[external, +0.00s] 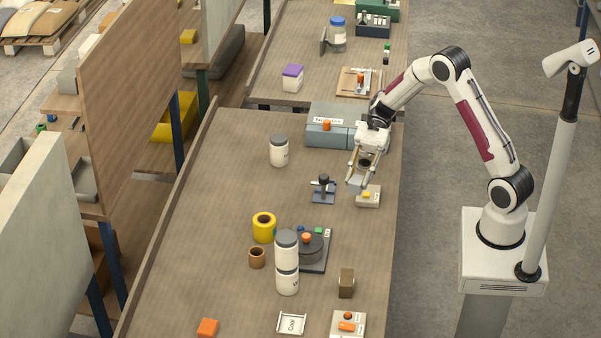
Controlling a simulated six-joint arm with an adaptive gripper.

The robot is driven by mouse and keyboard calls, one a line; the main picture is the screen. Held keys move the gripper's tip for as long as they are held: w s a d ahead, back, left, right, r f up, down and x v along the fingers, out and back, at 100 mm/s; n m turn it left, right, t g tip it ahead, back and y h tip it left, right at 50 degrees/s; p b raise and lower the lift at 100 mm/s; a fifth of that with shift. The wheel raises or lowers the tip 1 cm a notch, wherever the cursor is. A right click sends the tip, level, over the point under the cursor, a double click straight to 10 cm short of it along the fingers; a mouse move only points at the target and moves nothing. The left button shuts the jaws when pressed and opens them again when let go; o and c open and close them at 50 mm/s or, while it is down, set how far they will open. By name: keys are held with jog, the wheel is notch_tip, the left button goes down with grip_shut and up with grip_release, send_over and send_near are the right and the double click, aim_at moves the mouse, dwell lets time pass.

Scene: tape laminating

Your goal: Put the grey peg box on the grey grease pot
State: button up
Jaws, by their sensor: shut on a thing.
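My gripper (361,181) is above the right side of the bench, pointing down, shut on a small pale and dark thing. My fingers hide most of it; it appears to be the grey peg box, but its outline is unclear. A white pot with a dark grey lid (279,152), which looks like the grey grease pot, stands upright to the left of my gripper, its lid bare. Nearer the front, another white pot with a grey lid (286,250) stands stacked on a similar pot (287,281).
A white block with a yellow button (368,197) lies just below my gripper. A blue-grey case (330,133) lies behind. A small dark clamp stand (323,187) stands between gripper and single pot. A yellow tape roll (264,227) lies nearer. Bare bench surrounds the single pot.

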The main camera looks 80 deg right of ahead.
jog(key=s+d+r+m+t+h, duration=0.1)
jog(key=d+r+m+t, duration=0.1)
jog(key=d, duration=0.7)
jog(key=d+r+m+t+h, duration=0.1)
jog(key=d+r+m+t, duration=0.15)
jog(key=d, duration=0.75)
notch_tip(320, 180, up, 3)
jog(key=m+t+h, duration=0.2)
send_over(365, 157)
jog(key=s+d, duration=0.1)
jog(key=d, duration=0.2)
jog(key=shift+d+f, duration=0.1)
jog(key=shift+d, duration=0.05)
jog(key=shift+f, duration=0.1)
jog(key=shift+f, duration=3.1)
jog(key=shift+f, duration=1.85)
jog(key=shift+f, duration=0.1)
